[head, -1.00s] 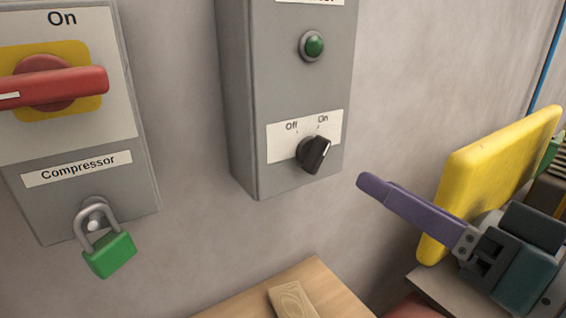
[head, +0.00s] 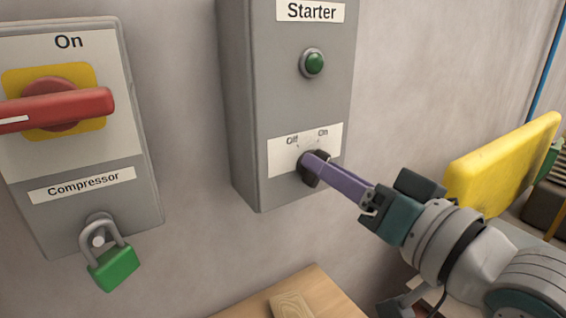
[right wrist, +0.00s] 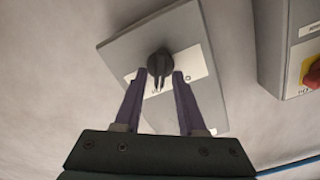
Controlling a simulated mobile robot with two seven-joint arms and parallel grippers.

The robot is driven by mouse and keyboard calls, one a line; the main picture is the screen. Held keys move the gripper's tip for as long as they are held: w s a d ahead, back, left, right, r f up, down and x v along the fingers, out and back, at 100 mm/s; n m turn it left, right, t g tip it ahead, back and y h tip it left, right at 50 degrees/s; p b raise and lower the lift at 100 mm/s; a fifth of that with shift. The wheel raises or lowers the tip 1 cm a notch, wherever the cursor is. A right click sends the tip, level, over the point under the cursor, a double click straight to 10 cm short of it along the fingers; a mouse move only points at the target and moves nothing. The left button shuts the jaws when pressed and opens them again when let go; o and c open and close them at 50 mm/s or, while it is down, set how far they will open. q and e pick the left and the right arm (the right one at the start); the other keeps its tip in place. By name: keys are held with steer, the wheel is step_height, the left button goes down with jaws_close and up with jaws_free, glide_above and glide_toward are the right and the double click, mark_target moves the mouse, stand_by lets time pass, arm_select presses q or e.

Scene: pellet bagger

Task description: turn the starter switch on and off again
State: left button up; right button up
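The starter box (head: 295,110) is a grey box on the wall with a "Starter" label, a green lamp (head: 313,63) and a black rotary knob (head: 318,177) on a white Off/On plate. My right gripper (head: 310,163) has its purple fingers at the knob, and one finger partly hides it in the head view. In the right wrist view the knob (right wrist: 159,62) lies between and just beyond the fingertips (right wrist: 160,74), with gaps on both sides. The gripper is open. Which way the knob points is hard to tell. My left gripper is not in view.
A compressor isolator (head: 85,165) with a red handle stands left of the starter, with a green padlock (head: 113,268) hanging under it. A yellow block-like thing (head: 500,165) is at the right. A wooden surface (head: 260,307) is below. The wall between is clear.

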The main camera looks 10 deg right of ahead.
jaws_close()
stand_by(0.3)
steer(key=shift+n, duration=0.3)
steer(key=shift+s+a+n+p, duration=0.15)
steer(key=shift+n+p, duration=0.35)
steer(key=shift+n, duration=2.35)
steer(key=shift+w+a+n+p, duration=0.15)
steer(key=shift+n+p, duration=0.3)
steer(key=shift+n, duration=2.4)
steer(key=shift+s, duration=0.1)
